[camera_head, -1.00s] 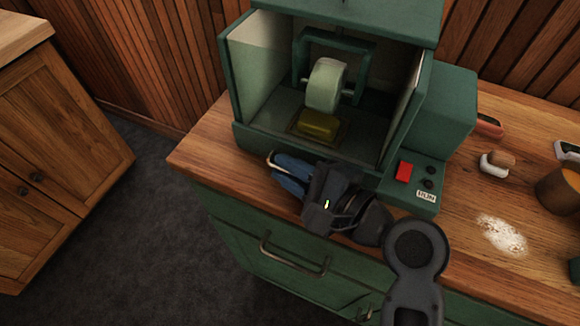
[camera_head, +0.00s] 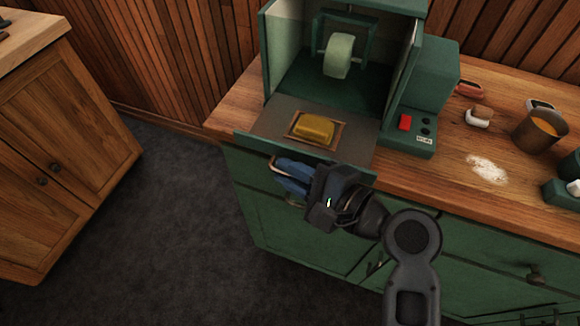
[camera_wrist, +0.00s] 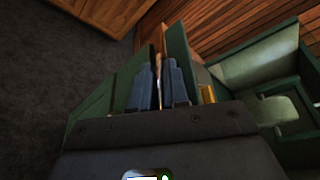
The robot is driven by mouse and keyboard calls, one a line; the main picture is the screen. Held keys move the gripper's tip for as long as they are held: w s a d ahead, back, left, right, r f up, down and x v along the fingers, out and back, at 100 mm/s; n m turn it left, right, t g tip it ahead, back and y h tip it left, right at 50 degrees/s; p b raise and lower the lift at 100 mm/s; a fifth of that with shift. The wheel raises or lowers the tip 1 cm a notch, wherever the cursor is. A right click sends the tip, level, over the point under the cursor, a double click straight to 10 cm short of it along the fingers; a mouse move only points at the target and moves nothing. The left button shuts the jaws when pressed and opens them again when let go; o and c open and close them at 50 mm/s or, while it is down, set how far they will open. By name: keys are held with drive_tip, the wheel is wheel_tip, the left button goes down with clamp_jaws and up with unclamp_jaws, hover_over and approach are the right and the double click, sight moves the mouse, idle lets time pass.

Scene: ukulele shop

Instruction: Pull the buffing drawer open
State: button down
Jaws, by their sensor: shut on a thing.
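The buffing drawer (camera_head: 268,122) is a grey tray with a green front, drawn partly out of the green buffing machine (camera_head: 410,62) past the counter's front edge. A yellow block (camera_head: 313,127) sits in a framed recess on it. A pale buffing wheel (camera_head: 338,55) hangs inside the housing behind. My gripper (camera_head: 280,170) is at the drawer's front, its blue fingers shut on the drawer's handle (camera_head: 273,161). In the wrist view my fingers (camera_wrist: 160,80) close around the handle bar beside the green drawer front; the handle is mostly hidden between them.
A red switch (camera_head: 405,122) is on the machine's right side. A mug (camera_head: 538,130), a white powder patch (camera_head: 487,168) and small items lie on the wooden counter to the right. A wooden cabinet (camera_head: 65,150) stands left, with open dark floor (camera_head: 150,230) between.

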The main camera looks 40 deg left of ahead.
drive_tip(key=shift+s+d, duration=0.1)
drive_tip(key=c, duration=1.5)
unclamp_jaws()
drive_tip(key=b+v, duration=0.1)
drive_tip(key=v, duration=0.6)
drive_tip(key=shift+s+d, duration=0.1)
drive_tip(key=shift+d, duration=0.3)
